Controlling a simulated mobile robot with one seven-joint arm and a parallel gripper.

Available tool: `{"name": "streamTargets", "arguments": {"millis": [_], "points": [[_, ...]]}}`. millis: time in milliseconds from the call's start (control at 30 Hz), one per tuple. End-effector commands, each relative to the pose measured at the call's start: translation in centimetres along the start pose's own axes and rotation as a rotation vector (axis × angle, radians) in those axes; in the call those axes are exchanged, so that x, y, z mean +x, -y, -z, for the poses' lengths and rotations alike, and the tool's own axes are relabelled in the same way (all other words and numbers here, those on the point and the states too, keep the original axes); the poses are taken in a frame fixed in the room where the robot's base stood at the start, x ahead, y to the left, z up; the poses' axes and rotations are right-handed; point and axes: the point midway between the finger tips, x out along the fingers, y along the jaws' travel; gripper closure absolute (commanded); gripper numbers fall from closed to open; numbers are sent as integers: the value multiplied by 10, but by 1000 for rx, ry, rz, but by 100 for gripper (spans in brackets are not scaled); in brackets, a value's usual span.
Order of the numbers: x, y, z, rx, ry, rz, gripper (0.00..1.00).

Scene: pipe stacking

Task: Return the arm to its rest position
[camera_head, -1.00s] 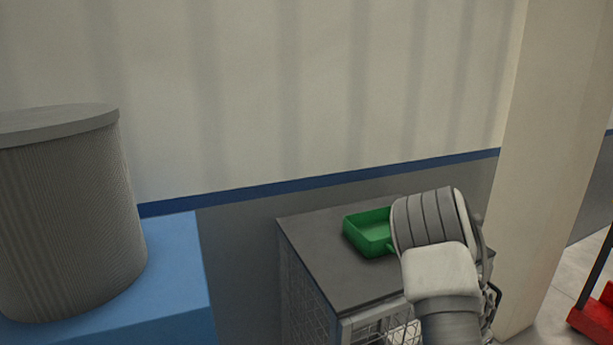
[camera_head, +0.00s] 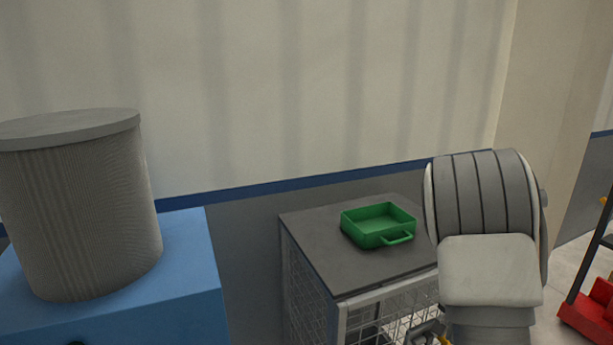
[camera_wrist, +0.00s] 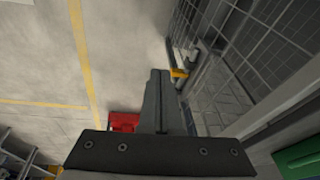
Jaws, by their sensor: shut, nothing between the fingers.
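My gripper (camera_wrist: 158,84) is shut and empty in the wrist view, its fingers together and pointing over the grey floor. In the head view my arm rises at the right, in front of the cage cabinet's right side; the gripper's fingers cannot be made out there. A green tray with a handle (camera_head: 370,240) sits on the dark top of the cage cabinet (camera_head: 310,238), to the left of my arm and apart from it. The tray looks empty. Part of a green thing (camera_wrist: 298,154) shows at the lower right of the wrist view.
A large grey ribbed cylinder (camera_head: 80,215) stands on a blue box (camera_head: 190,265) at the left. A pale pillar (camera_head: 545,110) stands behind my arm. A red object (camera_head: 590,318) is at the far right. Wire mesh (camera_wrist: 255,45) lies right of my gripper; open floor (camera_wrist: 35,60) lies left.

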Motion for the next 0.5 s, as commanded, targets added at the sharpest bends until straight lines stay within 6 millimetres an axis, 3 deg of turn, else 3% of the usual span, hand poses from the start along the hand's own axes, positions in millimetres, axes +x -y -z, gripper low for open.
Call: {"name": "streamTargets", "arguments": {"millis": [33, 200, 500], "points": [[-27, 8, -6, -26, 12, 34, 100], [-97, 25, -33, -139, 52, 125, 100], [-215, 28, -87, -379, 69, 253, 100]]}}
